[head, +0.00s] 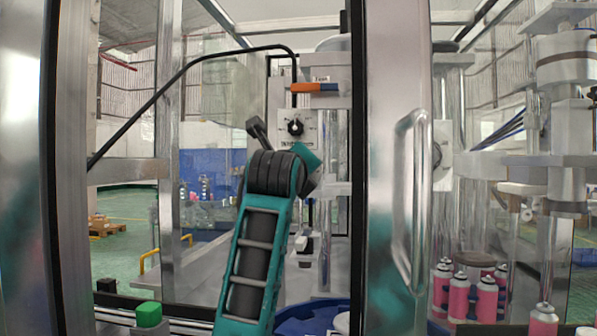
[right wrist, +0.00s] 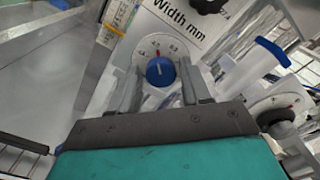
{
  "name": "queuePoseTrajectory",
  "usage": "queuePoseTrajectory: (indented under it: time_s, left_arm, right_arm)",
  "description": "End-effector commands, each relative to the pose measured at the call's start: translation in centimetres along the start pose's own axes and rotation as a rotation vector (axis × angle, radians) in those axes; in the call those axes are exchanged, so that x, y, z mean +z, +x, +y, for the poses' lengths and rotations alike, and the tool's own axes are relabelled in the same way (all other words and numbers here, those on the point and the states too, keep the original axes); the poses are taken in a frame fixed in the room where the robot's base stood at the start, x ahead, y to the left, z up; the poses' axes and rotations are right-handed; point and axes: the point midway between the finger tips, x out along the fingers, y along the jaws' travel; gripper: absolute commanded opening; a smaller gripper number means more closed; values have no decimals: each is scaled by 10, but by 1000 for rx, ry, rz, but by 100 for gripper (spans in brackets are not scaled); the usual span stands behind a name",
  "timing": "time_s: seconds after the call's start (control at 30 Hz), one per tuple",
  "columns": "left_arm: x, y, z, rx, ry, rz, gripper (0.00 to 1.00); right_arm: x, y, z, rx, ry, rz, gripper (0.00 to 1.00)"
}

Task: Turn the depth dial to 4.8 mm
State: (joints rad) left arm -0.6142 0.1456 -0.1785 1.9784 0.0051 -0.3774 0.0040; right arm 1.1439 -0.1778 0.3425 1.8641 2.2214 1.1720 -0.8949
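The dial with a blue knob (right wrist: 160,71) is in the right wrist view, on a white scale plate with small numbers and a red mark. My left gripper is not in view.
A second dial with a black knob (head: 295,127) sits above, over a "Width mm" label (right wrist: 174,20). Another black-knobbed dial (right wrist: 275,115) is at right in the wrist view. A door frame with a handle (head: 412,200) stands right of the arm; pink cans (head: 459,297) are beyond.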

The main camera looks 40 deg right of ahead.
Motion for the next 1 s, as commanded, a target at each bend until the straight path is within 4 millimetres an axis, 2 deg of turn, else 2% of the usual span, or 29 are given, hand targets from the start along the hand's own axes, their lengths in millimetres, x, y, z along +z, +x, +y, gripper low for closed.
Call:
queuePoseTrajectory:
  time_s: [0.03, 0.13, 0.37, 0.47, 0.57, 0.8, 1.0]
  left_arm:
    - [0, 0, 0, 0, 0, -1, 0]
    - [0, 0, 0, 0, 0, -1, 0]
    - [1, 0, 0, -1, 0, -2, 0]
    - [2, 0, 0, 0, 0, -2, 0]
    - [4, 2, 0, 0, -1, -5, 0]
    - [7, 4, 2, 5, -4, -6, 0]
    - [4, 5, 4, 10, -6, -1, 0]
  right_arm:
    - [0, 0, 0, 0, 0, -1, 52]
    - [0, 0, 0, -1, 1, -1, 61]
    - [1, -1, 0, -1, 1, -2, 61]
    - [1, -7, 0, -2, 2, -4, 61]
    - [1, -22, 0, -1, 4, -5, 61]
    - [0, -75, 1, 0, 3, -6, 61]
    - [0, -111, 1, 1, 2, -4, 61]
